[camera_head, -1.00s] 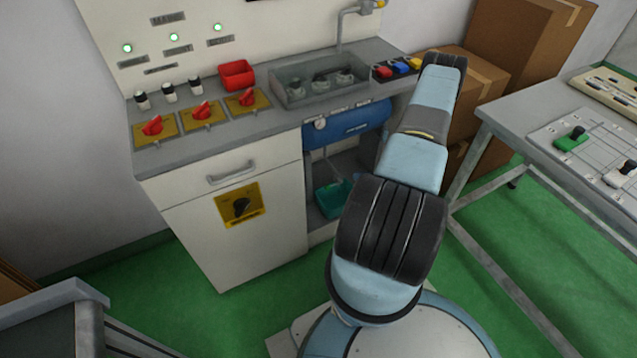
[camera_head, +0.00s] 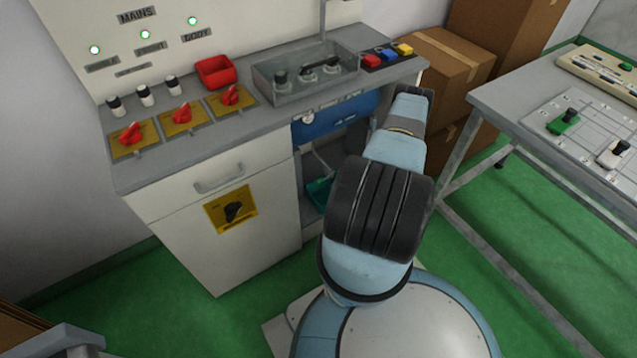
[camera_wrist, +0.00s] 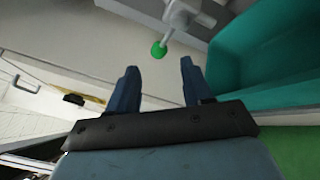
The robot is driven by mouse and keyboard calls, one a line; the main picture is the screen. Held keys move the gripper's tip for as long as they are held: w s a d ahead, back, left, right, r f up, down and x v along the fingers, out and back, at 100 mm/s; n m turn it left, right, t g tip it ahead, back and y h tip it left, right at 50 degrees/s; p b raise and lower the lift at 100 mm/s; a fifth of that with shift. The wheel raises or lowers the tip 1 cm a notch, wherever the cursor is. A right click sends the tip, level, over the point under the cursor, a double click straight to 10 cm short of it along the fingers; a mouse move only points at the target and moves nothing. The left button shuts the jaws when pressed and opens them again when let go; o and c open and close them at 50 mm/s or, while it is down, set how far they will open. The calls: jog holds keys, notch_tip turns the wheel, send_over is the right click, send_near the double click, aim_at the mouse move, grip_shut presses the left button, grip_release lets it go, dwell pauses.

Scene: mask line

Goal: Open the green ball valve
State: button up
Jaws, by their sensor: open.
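In the wrist view, a green knob (camera_wrist: 158,50) shows at the end of a pale grey fitting (camera_wrist: 180,18). It appears to be the green ball valve's handle, but the valve body is only partly in view. My gripper (camera_wrist: 159,66) is open and empty, with its two dark blue fingers pointing towards the green knob. The knob lies just beyond and between the fingertips in the picture; I see no contact. In the head view my arm hides the gripper, and I cannot make out the green knob.
A teal bin (camera_wrist: 270,60) is close on the right in the wrist view. In the head view, a blue tank (camera_head: 335,118) hangs under the bench in an open bay. A white cabinet front (camera_head: 165,232) stands left of the bay. Cardboard boxes (camera_head: 440,65) are behind my arm.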

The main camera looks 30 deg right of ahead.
aim_at(319, 182)
jog(key=x, duration=0.8)
jog(key=shift+w+a, duration=0.1)
jog(key=shift+a, duration=0.05)
grip_shut()
dwell(0.4)
